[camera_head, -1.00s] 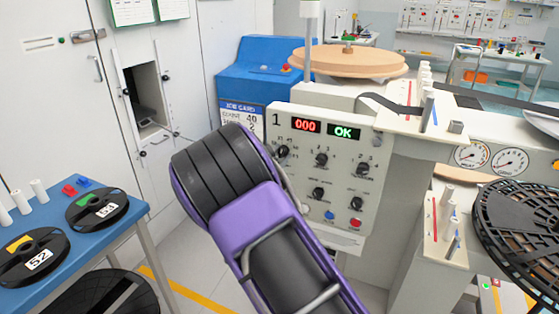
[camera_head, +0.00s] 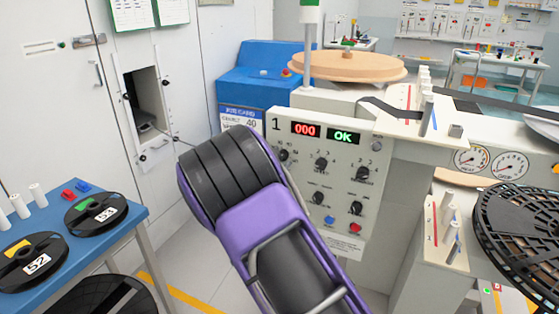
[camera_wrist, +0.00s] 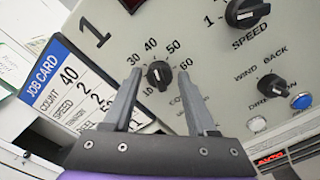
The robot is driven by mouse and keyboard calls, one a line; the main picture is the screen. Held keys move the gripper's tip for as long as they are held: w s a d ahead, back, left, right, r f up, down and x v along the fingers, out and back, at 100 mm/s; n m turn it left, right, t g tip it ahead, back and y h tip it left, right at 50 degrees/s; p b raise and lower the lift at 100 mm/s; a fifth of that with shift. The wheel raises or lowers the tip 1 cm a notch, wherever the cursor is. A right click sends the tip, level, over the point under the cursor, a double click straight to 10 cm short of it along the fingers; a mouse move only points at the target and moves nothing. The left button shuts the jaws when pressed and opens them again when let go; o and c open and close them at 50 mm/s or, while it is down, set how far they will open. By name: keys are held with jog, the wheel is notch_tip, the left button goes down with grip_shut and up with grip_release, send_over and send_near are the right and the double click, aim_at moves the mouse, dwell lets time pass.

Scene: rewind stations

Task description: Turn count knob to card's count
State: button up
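The count knob (camera_wrist: 158,74) is small, round and black, on a white panel with a printed scale; 30, 40, 50 and 60 are readable around it. Its pointer mark is too small to read surely. My gripper (camera_wrist: 160,74) is open, with one grey finger left and one right of the knob in the wrist view; I cannot tell whether they touch it. The job card (camera_wrist: 65,82) reads count 40, speed 2. In the head view, the knob (camera_head: 284,155) shows just past my wrist, the card (camera_head: 241,119) is partly covered, and my fingers are hidden.
The panel (camera_head: 350,142) has displays reading 000 and OK. The speed knob (camera_wrist: 246,12) and wind direction knob (camera_wrist: 271,86) are near, with a blue button (camera_wrist: 301,101). A blue table (camera_head: 118,236) with reels stands left; a large black reel (camera_head: 520,225) stands right.

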jog(key=shift+o, duration=0.8)
jog(key=p+v, duration=0.1)
jog(key=v, duration=1.6)
jog(key=shift+s, duration=0.2)
